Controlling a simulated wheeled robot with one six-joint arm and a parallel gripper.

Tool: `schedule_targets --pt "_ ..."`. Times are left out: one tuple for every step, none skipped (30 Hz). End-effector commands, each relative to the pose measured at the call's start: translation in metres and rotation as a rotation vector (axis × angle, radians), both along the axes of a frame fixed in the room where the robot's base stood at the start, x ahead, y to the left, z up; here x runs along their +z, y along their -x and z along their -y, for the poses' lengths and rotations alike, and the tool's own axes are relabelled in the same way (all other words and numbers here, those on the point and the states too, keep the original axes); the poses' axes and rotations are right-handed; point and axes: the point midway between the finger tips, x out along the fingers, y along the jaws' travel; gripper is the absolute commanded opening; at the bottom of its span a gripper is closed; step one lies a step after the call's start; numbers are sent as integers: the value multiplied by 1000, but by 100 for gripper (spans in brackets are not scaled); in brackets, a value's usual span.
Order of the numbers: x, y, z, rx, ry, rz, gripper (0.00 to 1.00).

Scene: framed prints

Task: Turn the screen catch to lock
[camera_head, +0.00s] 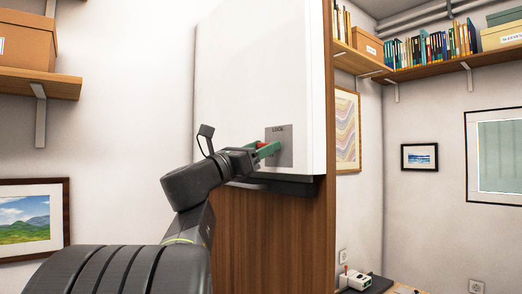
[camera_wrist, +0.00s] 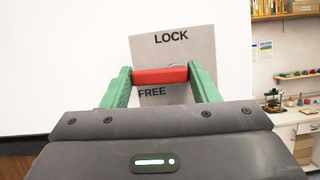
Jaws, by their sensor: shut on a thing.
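The screen catch (camera_wrist: 160,76) is a red bar in front of a grey plate (camera_wrist: 205,38) marked LOCK at the top and FREE below. In the wrist view the bar lies across, between the two words. My gripper (camera_wrist: 161,78) has green fingers shut on the bar's two ends. In the head view the plate (camera_head: 285,150) sits low on the white screen panel (camera_head: 262,75), and my gripper (camera_head: 268,150) reaches it from the left. There the fingers hide most of the catch.
Shelves with boxes (camera_head: 27,40) and books (camera_head: 435,47) are on both sides. Framed prints (camera_head: 32,218) hang on the walls. A counter (camera_wrist: 300,118) with small items stands at the right.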

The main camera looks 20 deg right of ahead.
Motion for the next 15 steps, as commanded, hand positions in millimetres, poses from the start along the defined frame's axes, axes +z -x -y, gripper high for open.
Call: schedule_targets --pt "0 0 -1 1 -6 22 32" --pt "0 -1 -1 2 -12 36 32" --pt "0 -1 -1 1 -20 60 32" --pt "1 -1 -1 0 -27 79 32" --pt "1 -1 0 0 -34 100 32" --pt "1 -1 0 0 -45 129 32" --pt "2 -1 0 0 -53 154 32" --pt "3 -1 -1 1 -61 178 32" --pt "3 -1 -1 1 -73 213 32" --pt "4 -1 -1 0 -82 238 32" --pt "4 -2 -1 1 -92 265 32" --pt "5 -1 0 0 -105 301 32" --pt "6 -1 -1 1 -114 329 32" --pt "7 -1 0 0 -123 356 32" --pt "8 -1 0 0 -135 392 32"
